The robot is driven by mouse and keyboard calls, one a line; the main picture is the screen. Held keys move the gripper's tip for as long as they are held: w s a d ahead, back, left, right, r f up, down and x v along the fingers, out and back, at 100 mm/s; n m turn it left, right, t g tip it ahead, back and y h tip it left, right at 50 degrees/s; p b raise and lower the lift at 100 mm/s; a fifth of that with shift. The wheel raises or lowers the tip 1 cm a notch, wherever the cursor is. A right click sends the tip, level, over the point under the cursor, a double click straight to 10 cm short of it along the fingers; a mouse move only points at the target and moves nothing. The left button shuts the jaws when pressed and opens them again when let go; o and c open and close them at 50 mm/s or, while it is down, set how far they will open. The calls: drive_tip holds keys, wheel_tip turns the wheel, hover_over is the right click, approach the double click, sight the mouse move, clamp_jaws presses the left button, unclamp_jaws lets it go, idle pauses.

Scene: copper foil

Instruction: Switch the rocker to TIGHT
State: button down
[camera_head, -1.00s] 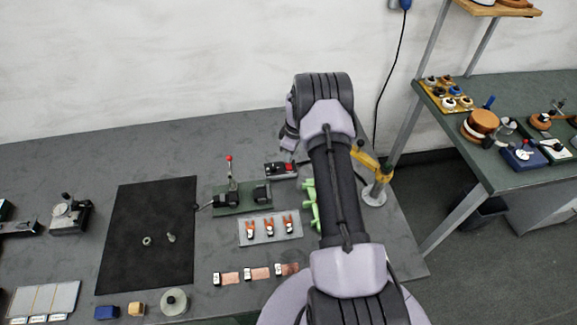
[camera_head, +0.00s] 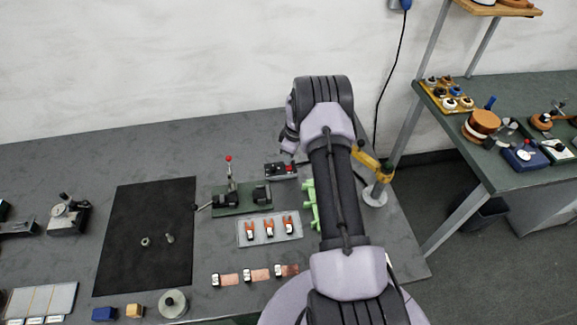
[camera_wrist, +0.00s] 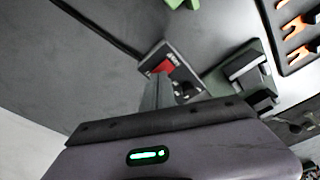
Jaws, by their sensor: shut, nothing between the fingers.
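A small black control box (camera_head: 281,170) with a red part sits at the back of the bench, below and left of my arm's bend. In the wrist view the box (camera_wrist: 184,73) is tilted in the picture, and its red rocker (camera_wrist: 162,68) shows just beyond my fingertips. Its lettering is too small and blurred to read, so the rocker's setting cannot be told. My gripper (camera_wrist: 157,78) is shut and empty, with its tips at or just over the rocker's edge. Contact cannot be told. In the head view the fingers are mostly hidden by the wrist.
A green fixture with a red-knobbed lever (camera_head: 229,170) stands left of the box. A grey tray (camera_head: 241,234) with several orange clips lies in front. Green pieces (camera_head: 310,203) lie beside my arm. A yellow-armed stand (camera_head: 374,193) is to the right. A black mat (camera_head: 120,240) lies left.

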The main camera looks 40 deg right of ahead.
drive_tip(key=shift+f, duration=0.4)
drive_tip(key=shift+f+b, duration=0.35)
drive_tip(key=shift+b, duration=0.2)
drive_tip(key=shift+f+b, duration=1.1)
drive_tip(key=shift+r+p, duration=1.5)
drive_tip(key=shift+r, duration=1.8)
drive_tip(key=shift+r, duration=0.1)
